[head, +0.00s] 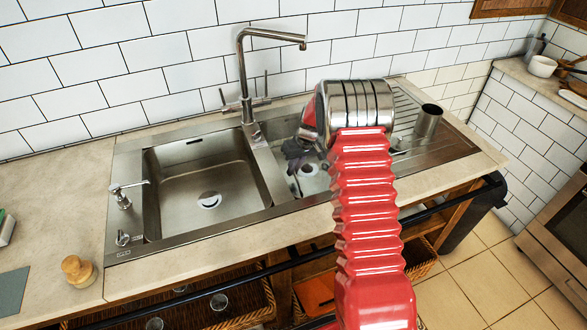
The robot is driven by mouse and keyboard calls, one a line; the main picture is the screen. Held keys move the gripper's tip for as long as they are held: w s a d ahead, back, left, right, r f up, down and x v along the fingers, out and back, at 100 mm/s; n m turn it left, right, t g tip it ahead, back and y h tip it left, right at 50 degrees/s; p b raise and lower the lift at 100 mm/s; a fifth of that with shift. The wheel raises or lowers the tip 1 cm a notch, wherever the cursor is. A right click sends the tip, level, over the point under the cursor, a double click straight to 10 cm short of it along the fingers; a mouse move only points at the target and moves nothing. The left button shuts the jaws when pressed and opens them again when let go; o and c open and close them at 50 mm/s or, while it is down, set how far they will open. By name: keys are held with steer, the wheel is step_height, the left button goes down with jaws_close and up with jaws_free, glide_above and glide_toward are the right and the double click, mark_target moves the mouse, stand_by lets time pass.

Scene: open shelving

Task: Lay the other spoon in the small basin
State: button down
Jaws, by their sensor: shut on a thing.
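My gripper (299,155) is low over the small basin (312,184), right of the large basin. Its dark fingers are small and partly covered by my arm's silver wrist. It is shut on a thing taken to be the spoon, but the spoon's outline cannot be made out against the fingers. The small basin is partly hidden by my red arm, and its round drain shows below the fingers. Whether another spoon lies in it cannot be told.
The large basin (205,188) is empty. The tall tap (246,85) stands behind, close left of my gripper. A metal cup (427,121) stands on the ridged drainboard (440,148) at right. A soap pump (122,195) and a wooden-topped brush (76,269) are at left.

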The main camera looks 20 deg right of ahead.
steer(key=c, duration=1.8)
jaws_free()
steer(key=shift+r, duration=0.1)
steer(key=v, duration=1.3)
steer(key=shift+d+r, duration=0.2)
steer(key=shift+r, duration=0.05)
